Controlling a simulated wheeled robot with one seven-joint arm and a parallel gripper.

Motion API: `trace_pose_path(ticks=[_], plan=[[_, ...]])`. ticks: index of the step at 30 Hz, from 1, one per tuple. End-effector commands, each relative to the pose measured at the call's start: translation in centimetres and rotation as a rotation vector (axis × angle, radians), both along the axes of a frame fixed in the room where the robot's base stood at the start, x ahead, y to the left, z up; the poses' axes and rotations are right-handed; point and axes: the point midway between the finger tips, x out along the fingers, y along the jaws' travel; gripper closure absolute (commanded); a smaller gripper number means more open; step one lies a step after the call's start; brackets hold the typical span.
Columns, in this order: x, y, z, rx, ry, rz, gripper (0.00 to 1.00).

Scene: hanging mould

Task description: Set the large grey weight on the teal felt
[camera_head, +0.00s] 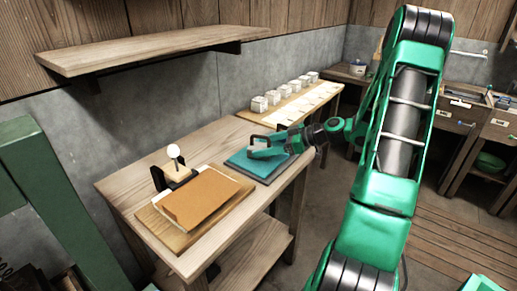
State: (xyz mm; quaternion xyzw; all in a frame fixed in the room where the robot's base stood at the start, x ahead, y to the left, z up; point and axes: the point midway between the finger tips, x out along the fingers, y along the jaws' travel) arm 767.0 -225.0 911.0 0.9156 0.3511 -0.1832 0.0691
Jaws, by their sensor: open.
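The teal felt (243,164) lies on a dark flat board near the right end of the wooden table. My gripper (256,147) is over the far part of the felt, pointing left, with its fingers apart. I cannot make out a large grey weight on the felt or between the fingers. My fingers and wrist cover part of the felt's far side, so something small there could be hidden.
Several pale grey blocks (274,97) stand on the back bench. A wooden shelf (150,50) overhangs the wall side.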

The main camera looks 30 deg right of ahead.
Motion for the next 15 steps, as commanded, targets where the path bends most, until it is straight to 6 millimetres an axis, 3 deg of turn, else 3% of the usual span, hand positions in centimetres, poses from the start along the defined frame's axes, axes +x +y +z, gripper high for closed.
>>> trace_pose_path(ticks=[15], plan=[[-6.3, -5.7, 3.6, 0.0, -0.001, -0.001, 0.33]])
